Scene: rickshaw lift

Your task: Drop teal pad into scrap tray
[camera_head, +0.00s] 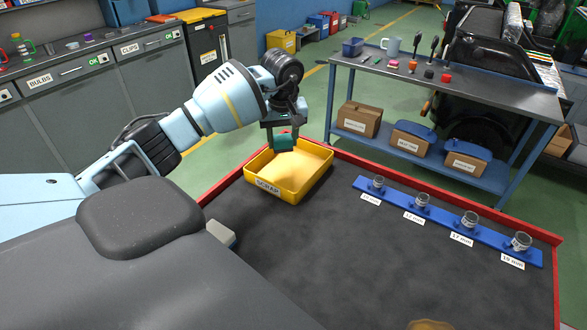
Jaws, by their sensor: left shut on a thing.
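The teal pad (284,141) is held between the fingers of my left gripper (283,139). The gripper is shut on it and points down over the back left part of the yellow scrap tray (262,188). The tray carries a SCRAP label on its front wall, and the part of its floor that shows looks empty. The pad appears to be above the tray floor, near the back rim; the exact height is hard to tell. My right gripper is not in view.
The tray stands on a dark mat (330,240) with a red rim. A blue rail (445,218) with several labelled sockets lies to the right. A light grey block (221,233) lies at the left. A blue cart (440,83) stands behind. The mat's middle is clear.

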